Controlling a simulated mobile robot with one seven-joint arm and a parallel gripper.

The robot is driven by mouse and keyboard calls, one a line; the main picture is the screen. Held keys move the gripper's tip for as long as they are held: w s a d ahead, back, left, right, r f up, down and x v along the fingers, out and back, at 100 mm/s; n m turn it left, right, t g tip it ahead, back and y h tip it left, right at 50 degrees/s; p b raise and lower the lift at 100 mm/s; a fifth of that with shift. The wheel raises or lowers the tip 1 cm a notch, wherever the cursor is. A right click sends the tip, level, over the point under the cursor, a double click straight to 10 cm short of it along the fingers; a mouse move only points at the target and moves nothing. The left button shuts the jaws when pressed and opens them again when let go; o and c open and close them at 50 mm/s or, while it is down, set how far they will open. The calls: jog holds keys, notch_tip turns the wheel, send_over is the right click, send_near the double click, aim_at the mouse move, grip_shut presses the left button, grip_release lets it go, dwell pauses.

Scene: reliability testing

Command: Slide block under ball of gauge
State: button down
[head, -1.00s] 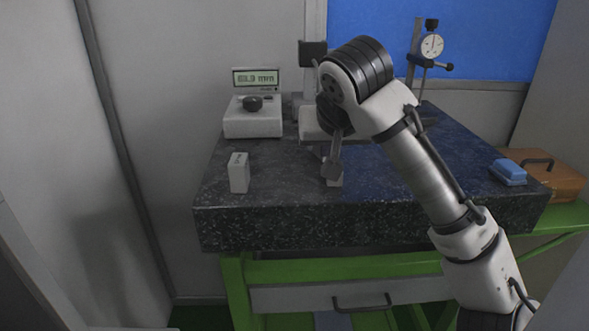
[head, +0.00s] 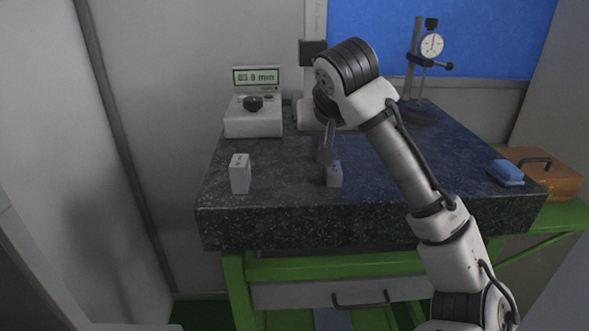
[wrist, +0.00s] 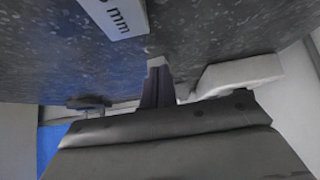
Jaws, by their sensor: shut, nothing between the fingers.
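A small pale block (head: 334,176) stands on the dark granite table near its front middle. Another, taller pale block (head: 240,174) stands upright to its left. In the wrist view a pale block with "mm" printed on it (wrist: 115,15) lies at the top, beyond the fingertips. My gripper (head: 326,157) is shut and empty, just above and left of the middle block; its fingers also show in the wrist view (wrist: 158,68). A white digital gauge readout (head: 255,77) shows about 83.0 mm. The white gauge stand (head: 308,112) is partly hidden behind my arm; its ball is not visible.
A dial indicator on a stand (head: 432,46) is at the back right of the granite table (head: 290,222). The tabletop between the two pale blocks is clear.

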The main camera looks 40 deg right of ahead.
jog(key=shift+w+d+p, duration=0.5)
jog(key=shift+w+d, duration=0.05)
jog(key=shift+w, duration=0.35)
jog(key=shift+w+d+p, duration=0.45)
jog(key=shift+w+d, duration=0.15)
jog(key=shift+w, duration=0.35)
jog(key=shift+w+d+p, duration=0.5)
jog(key=shift+w+d, duration=0.05)
jog(key=shift+w, duration=0.35)
jog(key=shift+w+r+p+v, duration=0.15)
jog(key=shift+p+v, duration=0.4)
jog(key=shift+v, duration=0.55)
jog(key=shift+w+r+p+v, duration=0.15)
jog(key=shift+p+v, duration=0.4)
jog(key=shift+v, duration=0.6)
jog(key=shift+d, duration=0.15)
